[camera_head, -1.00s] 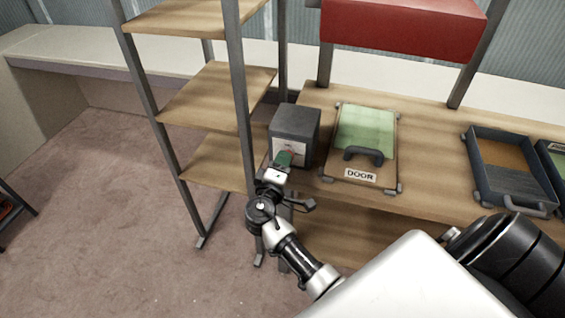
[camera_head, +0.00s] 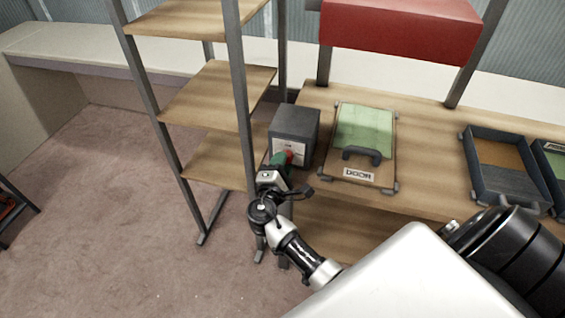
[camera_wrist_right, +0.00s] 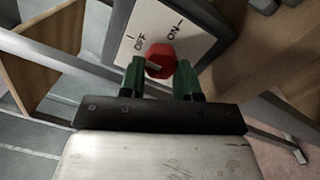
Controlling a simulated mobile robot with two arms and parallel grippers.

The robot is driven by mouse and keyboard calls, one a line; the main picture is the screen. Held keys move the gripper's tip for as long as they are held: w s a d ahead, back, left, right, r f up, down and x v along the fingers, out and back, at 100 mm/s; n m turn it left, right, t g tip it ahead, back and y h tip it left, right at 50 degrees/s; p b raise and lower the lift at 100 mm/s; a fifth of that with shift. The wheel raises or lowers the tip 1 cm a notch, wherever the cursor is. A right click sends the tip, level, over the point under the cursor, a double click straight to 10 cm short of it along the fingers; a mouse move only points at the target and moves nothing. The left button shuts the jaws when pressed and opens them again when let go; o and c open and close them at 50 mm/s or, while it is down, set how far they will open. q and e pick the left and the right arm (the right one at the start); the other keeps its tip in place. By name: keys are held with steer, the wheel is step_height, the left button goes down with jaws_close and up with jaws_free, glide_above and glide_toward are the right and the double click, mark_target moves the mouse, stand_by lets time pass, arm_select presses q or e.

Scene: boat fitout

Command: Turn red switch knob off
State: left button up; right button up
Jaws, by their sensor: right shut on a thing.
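The red switch knob (camera_head: 289,155) is on the front of a grey box (camera_head: 296,122) standing at the left end of the wooden bench. In the right wrist view the knob (camera_wrist_right: 161,57) sits on a white plate (camera_wrist_right: 185,22) marked OFF and ON. My right gripper (camera_wrist_right: 160,72) has its green fingers on either side of the knob and is shut on it. It also shows in the head view (camera_head: 282,160), at the box front. A pale mark shows on the knob's near face; which label it points to is hard to tell. My left gripper is not in view.
A shelf rack (camera_head: 215,88) with a grey post stands close left of my right gripper. A framed green panel with a handle (camera_head: 363,133) lies right of the box. A dark tray (camera_head: 508,170) sits further right. Open floor (camera_head: 100,200) lies left.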

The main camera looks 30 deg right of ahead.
stand_by(0.4)
steer(key=o, duration=0.9)
steer(key=shift+o, duration=0.2)
steer(key=b+v, duration=0.2)
steer(key=v, duration=0.9)
steer(key=shift+f, duration=0.1)
steer(key=s+a+f+g+y, duration=0.1)
steer(key=s+f+g+y, duration=0.35)
steer(key=f, duration=1.15)
steer(key=s+a+f+g+y, duration=0.15)
steer(key=s+f+y, duration=0.45)
steer(key=f, duration=1)
steer(key=s+d+f+m+g+y, duration=0.1)
steer(key=s+f+m, duration=0.4)
steer(key=s, duration=0.8)
steer(key=s+d+f+m+g+y, duration=0.2)
steer(key=s+f+m+g, duration=0.2)
steer(key=s+f, duration=0.4)
steer(key=s+m, duration=0.1)
steer(key=s, duration=0.4)
steer(key=shift+s+f, duration=0.25)
steer(key=shift+s, duration=0.1)
